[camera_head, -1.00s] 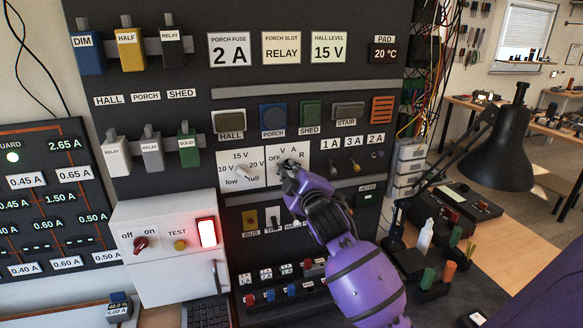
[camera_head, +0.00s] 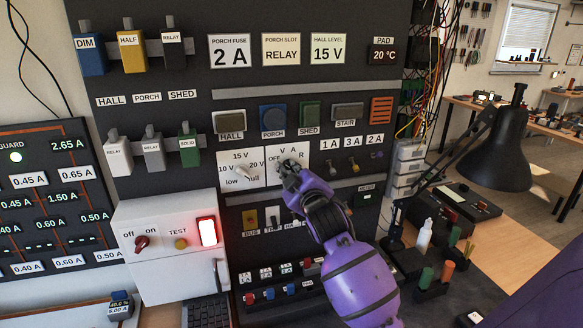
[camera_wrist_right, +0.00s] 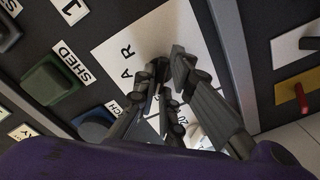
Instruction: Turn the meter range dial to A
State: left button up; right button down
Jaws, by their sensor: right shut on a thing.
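The meter range dial's white plate (camera_head: 303,150) sits on the dark wall panel, with OFF, V, A and R marked around it. My right gripper (camera_head: 288,165) is at the middle of this plate and covers the dial knob. In the right wrist view, the plate (camera_wrist_right: 125,45) shows A and R beside the fingers. My right gripper (camera_wrist_right: 165,80) is shut there on the dial knob, which is mostly hidden between the fingers. I cannot tell which mark the dial points to. My left gripper is not in view.
The hall level dial plate (camera_head: 240,178) adjoins on the left. The 1A, 3A and 2A switches (camera_head: 355,165) are close on the right. A green SHED block (camera_head: 309,115) and blue PORCH block (camera_head: 272,117) sit above. A black lamp (camera_head: 497,160) stands at the right.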

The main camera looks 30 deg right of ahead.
jog(key=shift+m, duration=4)
jog(key=c, duration=1.8)
grip_release()
jog(key=shift+o, duration=0.2)
